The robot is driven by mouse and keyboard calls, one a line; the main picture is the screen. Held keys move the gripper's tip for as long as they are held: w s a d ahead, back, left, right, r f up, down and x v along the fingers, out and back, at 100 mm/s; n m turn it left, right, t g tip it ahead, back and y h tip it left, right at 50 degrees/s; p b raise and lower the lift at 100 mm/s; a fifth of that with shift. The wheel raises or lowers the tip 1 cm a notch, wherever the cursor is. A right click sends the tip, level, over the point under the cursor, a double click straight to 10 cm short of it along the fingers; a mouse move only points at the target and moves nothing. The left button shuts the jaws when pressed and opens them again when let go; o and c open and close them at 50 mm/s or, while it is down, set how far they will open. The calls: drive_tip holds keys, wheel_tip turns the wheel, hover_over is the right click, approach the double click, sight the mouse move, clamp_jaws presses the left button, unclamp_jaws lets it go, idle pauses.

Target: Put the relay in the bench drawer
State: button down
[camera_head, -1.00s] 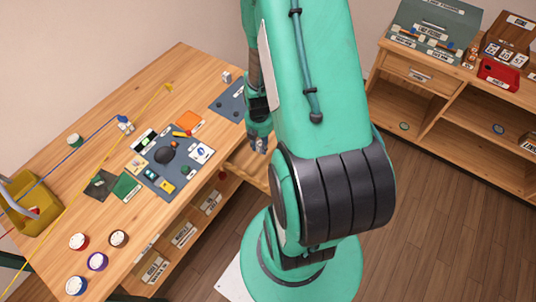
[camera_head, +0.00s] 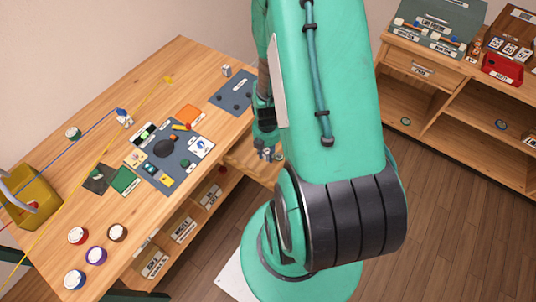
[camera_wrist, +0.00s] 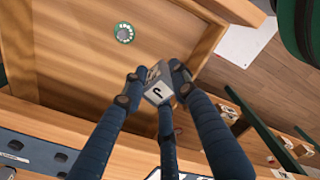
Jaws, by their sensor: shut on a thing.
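The relay is a small grey block with a white label bearing a dark mark (camera_wrist: 158,93). In the wrist view it is pinched between the fingertips of my gripper (camera_wrist: 154,84), which also shows in the head view (camera_head: 268,154). The bench drawer is pulled open at the bench's front edge (camera_head: 238,160). In the wrist view its wooden floor (camera_wrist: 75,50) lies beneath the relay, which is held near the drawer's wall. A round green item with a white rim (camera_wrist: 124,32) lies in the drawer. The exact height of the relay above the drawer floor is unclear.
The workbench (camera_head: 130,75) carries a dark mat with parts (camera_head: 165,150), several round tubs along the front (camera_head: 77,236) and a yellow bin (camera_head: 30,200). Open shelves with labelled boxes lie below. A second cabinet with a red box (camera_head: 502,69) stands at right.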

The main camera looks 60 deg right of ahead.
drive_tip(key=shift+f+b, duration=0.8)
drive_tip(key=shift+f, duration=2.05)
drive_tip(key=shift+f+b, duration=0.6)
drive_tip(key=shift+f, duration=1.3)
drive_tip(key=shift+f, duration=0.1)
drive_tip(key=c, duration=1.4)
unclamp_jaws()
drive_tip(key=shift+o, duration=0.2)
wheel_tip(320, 180, up, 12)
drive_tip(key=p, duration=0.3)
drive_tip(key=shift+p, duration=0.35)
